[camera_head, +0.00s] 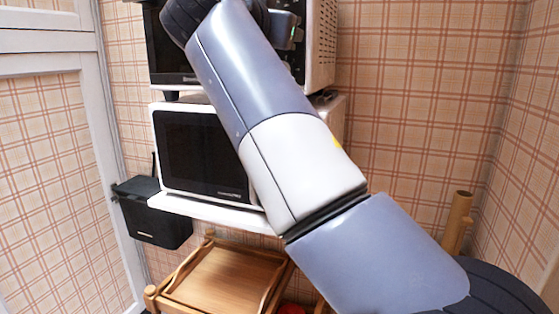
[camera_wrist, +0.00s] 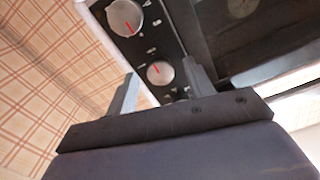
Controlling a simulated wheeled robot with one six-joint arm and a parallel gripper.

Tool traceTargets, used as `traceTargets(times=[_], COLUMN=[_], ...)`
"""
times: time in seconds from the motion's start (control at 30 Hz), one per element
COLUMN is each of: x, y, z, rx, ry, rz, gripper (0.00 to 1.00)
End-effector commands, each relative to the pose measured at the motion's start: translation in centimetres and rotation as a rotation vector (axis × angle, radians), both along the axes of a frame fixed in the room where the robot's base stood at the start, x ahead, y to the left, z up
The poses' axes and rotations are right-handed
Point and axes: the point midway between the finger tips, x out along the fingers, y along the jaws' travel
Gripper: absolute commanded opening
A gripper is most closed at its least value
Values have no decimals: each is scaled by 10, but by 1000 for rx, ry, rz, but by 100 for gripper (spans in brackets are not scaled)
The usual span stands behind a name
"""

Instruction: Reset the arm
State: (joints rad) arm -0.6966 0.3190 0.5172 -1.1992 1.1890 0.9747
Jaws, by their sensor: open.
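My gripper (camera_wrist: 160,68) shows in the wrist view with its two fingers apart and nothing between them. Its fingers are in front of a dark control panel (camera_wrist: 148,42) with two silver knobs with red marks; I cannot tell whether they touch it. In the camera_head view my arm rises from the lower right to the upper left, across the appliances. Its far end is at the top, in front of the upper microwave (camera_head: 321,45), and the gripper fingers cannot be made out there.
A white microwave (camera_head: 200,150) stands on a shelf below the upper one. A black box (camera_head: 152,213) hangs left of it. A wooden tray (camera_head: 225,280) is below, and a wooden post (camera_head: 457,222) stands at right. A white-framed door (camera_head: 95,130) is at left. Plaid wall fills the upper right.

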Motion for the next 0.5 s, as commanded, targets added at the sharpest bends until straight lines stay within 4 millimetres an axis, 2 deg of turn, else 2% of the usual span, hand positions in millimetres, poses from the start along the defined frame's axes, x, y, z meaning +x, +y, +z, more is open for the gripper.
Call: traceTargets(times=[0.17,0.5], x=[9,7], y=[-4,-3], z=[1,0], rx=[0,-9], ry=[0,3], rz=[-1,0], gripper=[50,50])
